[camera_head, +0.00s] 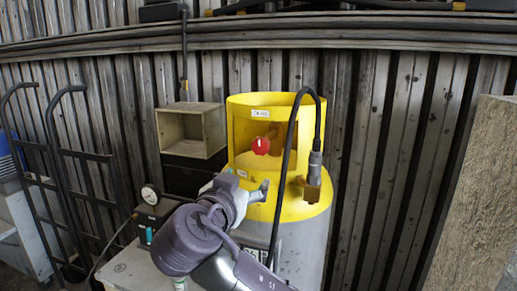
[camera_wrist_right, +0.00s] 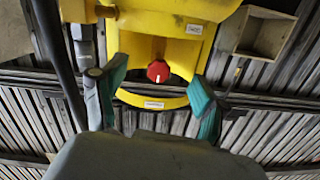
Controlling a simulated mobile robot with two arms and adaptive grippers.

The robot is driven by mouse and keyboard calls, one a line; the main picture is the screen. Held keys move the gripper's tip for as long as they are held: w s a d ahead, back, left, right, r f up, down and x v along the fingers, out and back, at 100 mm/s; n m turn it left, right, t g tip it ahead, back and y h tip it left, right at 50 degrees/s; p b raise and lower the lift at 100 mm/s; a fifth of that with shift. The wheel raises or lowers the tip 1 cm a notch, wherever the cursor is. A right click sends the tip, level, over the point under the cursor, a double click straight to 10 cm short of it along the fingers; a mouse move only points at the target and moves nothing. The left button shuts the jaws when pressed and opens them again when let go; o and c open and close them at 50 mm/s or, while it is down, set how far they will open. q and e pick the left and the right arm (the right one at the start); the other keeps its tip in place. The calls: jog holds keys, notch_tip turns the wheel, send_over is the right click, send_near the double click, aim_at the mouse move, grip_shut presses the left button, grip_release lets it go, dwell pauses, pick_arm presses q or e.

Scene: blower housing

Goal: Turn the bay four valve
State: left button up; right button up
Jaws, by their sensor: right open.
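The valve shows as a red knob (camera_head: 260,146) inside the yellow collar (camera_head: 240,103) on top of a grey and yellow cylinder (camera_head: 318,236). In the right wrist view the red knob (camera_wrist_right: 158,71) has a white mark and lies beyond my fingertips, roughly midway between them. My right gripper (camera_head: 251,190) is in front of the collar, a little below the knob and apart from it. Its two teal-padded fingers are spread and empty in the right wrist view (camera_wrist_right: 158,90). My left gripper is not in view.
A black hose (camera_head: 291,130) arches down past the collar to a grey fitting (camera_head: 315,165) on the right. An open wooden box (camera_head: 190,132) and a gauge (camera_head: 149,195) stand at left. A hand truck (camera_head: 55,150) is farther left, a rough slab (camera_head: 478,200) at right.

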aim_at(259, 147)
jog(key=shift+m+t+h, duration=0.3)
jog(key=shift+t, duration=0.2)
jog(key=w+d+r+p, duration=0.1)
jog(key=w+p, duration=0.1)
jog(key=w, duration=0.1)
jog(key=w+d+r+p, duration=0.1)
jog(key=w, duration=0.3)
jog(key=w+d+r+p, duration=0.1)
jog(key=w+p, duration=0.1)
jog(key=w, duration=0.2)
jog(key=shift+r+p, duration=0.3)
jog(key=shift+p, duration=0.05)
jog(key=shift+w+d+f, duration=0.15)
jog(key=shift+w, duration=0.35)
